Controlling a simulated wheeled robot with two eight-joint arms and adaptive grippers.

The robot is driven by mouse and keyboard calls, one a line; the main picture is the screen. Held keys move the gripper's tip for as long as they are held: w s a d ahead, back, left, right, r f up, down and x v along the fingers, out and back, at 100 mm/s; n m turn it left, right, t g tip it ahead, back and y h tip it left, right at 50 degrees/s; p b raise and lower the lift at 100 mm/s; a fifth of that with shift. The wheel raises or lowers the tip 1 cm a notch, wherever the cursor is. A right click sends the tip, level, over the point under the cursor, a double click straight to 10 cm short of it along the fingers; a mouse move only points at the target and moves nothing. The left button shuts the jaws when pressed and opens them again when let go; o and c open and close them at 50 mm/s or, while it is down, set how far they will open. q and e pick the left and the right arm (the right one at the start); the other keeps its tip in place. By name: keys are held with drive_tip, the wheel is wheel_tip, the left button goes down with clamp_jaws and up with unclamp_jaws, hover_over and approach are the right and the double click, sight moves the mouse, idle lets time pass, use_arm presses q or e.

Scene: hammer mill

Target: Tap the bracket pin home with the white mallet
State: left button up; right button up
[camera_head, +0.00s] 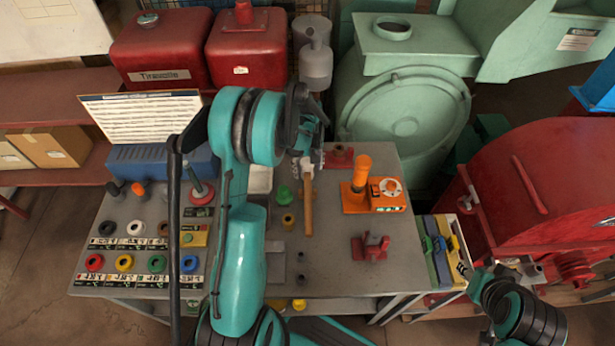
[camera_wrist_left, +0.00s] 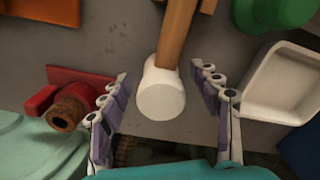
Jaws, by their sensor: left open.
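The mallet has a wooden handle (camera_head: 308,208) pointing toward the near side of the bench. Its white head (camera_wrist_left: 163,93) lies between the spread fingers of my left gripper (camera_wrist_left: 166,92), with a gap on both sides. In the head view my left gripper (camera_head: 307,158) covers much of the mallet's head. A red bracket (camera_head: 370,247) stands on the bench to the right, nearer me; its pin is not clear. Another red fitting (camera_head: 341,156) with a rusty round end (camera_wrist_left: 69,108) sits beside the gripper. My right gripper (camera_head: 466,270) is at the lower right, its fingers unclear.
An orange block (camera_head: 372,194) stands right of the handle. A green knob (camera_head: 284,195) and white tray (camera_head: 260,180) are to the left. Coloured rings (camera_head: 124,262) and a blue box (camera_head: 150,165) fill the bench's left. Large red and green machines border the bench.

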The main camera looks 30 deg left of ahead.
use_arm(q)
drive_tip(key=shift+c, duration=0.9)
clamp_jaws()
drive_tip(key=shift+r+p, duration=2)
drive_tip(key=shift+r, duration=2.95)
